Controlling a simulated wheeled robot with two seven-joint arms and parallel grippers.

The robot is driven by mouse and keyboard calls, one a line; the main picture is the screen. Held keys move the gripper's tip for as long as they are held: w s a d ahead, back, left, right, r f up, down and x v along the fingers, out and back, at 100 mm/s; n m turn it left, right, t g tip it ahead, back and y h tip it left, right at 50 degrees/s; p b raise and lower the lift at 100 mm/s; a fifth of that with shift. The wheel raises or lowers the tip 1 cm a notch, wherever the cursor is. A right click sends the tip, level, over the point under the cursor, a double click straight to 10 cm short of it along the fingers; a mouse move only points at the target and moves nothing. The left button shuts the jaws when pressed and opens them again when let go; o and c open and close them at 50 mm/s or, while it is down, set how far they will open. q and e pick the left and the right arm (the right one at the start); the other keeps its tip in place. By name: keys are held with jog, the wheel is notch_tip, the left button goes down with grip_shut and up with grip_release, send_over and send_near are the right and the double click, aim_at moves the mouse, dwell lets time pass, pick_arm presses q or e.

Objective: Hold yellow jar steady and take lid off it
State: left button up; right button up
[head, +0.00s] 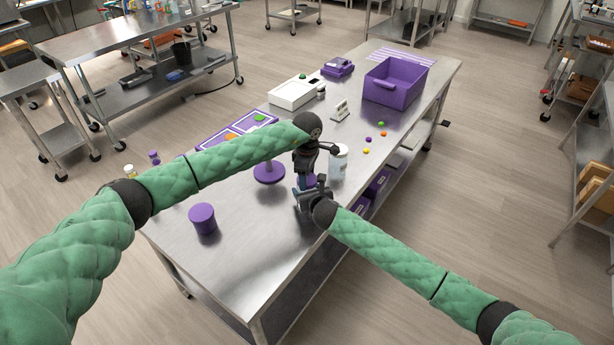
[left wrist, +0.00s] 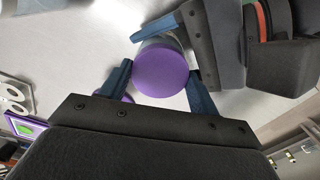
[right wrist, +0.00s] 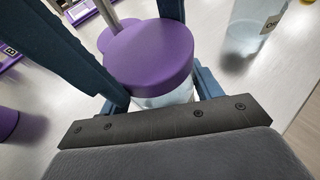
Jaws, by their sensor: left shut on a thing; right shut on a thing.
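The jar at my grippers has a round purple lid (left wrist: 160,72) and a pale, clear body (right wrist: 168,98); I see no yellow on it. It stands upright near the table's right edge and is mostly hidden by the grippers in the head view. My left gripper (head: 304,176) reaches down from above, its blue fingers shut on the lid from two sides. My right gripper (head: 314,194) comes in low from the right, its fingers shut around the jar body below the lid. The lid sits on the body in the right wrist view.
A labelled clear jar (head: 338,162) stands close behind. A purple disc with a post (head: 269,172) is to the left, and a purple canister (head: 203,218) is at the front left. A purple bin (head: 396,84) and small coloured pieces (head: 380,135) lie farther back. The table front is clear.

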pick_arm(q)
jog(key=o, duration=1.1)
